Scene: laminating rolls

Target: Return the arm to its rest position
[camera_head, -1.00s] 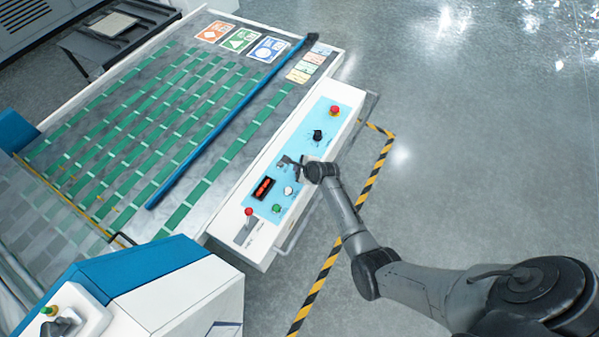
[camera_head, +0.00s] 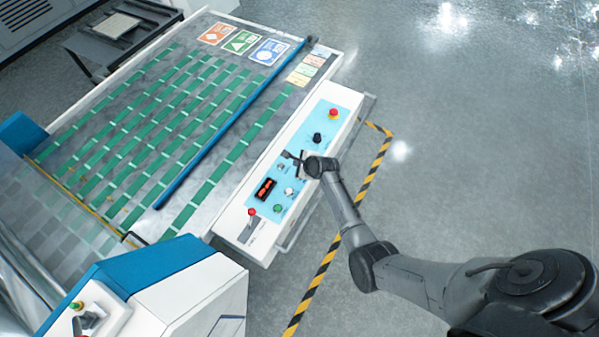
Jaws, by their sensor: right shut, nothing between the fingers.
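My right arm reaches in from the lower right. Its right gripper (camera_head: 291,157) is over the light blue control panel (camera_head: 325,100) and looks small and dark from here. The gripper is shut and holds nothing. Near it on the panel are a red digital display (camera_head: 265,189), a green button (camera_head: 278,208), a black knob (camera_head: 317,138) and a red emergency button (camera_head: 333,113). I cannot tell if the gripper touches the panel. My left gripper is not in view.
A conveyor bed with green strips (camera_head: 130,145) lies left of the panel, crossed by a blue bar (camera_head: 230,125). A metal rail (camera_head: 290,240) runs along the panel's outer side. Yellow-black floor tape (camera_head: 325,265) lies beside it. The floor (camera_head: 480,150) at right is open.

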